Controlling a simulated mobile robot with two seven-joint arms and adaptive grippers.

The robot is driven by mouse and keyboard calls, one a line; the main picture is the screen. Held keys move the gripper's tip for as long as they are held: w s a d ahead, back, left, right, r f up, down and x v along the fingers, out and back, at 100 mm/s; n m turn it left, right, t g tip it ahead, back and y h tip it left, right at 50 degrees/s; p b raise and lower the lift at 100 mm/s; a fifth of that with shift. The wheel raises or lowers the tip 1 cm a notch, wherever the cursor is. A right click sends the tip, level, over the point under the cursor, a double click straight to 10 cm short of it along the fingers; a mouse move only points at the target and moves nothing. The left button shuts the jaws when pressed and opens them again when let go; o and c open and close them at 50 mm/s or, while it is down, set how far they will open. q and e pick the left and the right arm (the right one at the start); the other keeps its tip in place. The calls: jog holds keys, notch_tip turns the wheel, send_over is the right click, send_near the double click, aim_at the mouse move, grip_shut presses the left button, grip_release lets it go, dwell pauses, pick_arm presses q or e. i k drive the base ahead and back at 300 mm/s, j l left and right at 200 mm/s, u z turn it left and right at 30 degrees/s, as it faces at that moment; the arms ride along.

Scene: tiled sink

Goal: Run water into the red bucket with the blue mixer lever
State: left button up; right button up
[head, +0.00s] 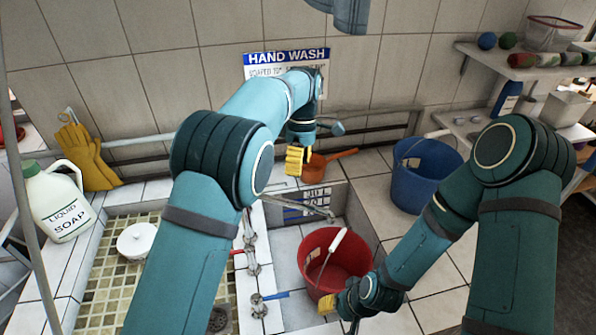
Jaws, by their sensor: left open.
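The red bucket (352,258) stands upright in the right-hand basin, with its white handle grip leaning across it. The blue mixer lever (276,295) is on the near tap body, left of the bucket. A metal spout (302,208) reaches toward the bucket's far side; no water stream shows. My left gripper (296,162) is open, beyond the spout near the back wall, apart from the lever and bucket. My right gripper (328,304) is at the bucket's near rim; whether its fingers touch or hold the rim is unclear.
A red lever (238,252) sits farther back on the mixer. An orange pan (314,170) lies near my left gripper. A blue bucket (423,180) stands at the right. A soap jug (55,205) and white lidded pot (137,238) are at the left.

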aim_at(256, 300)
jog(key=k+l, duration=0.8)
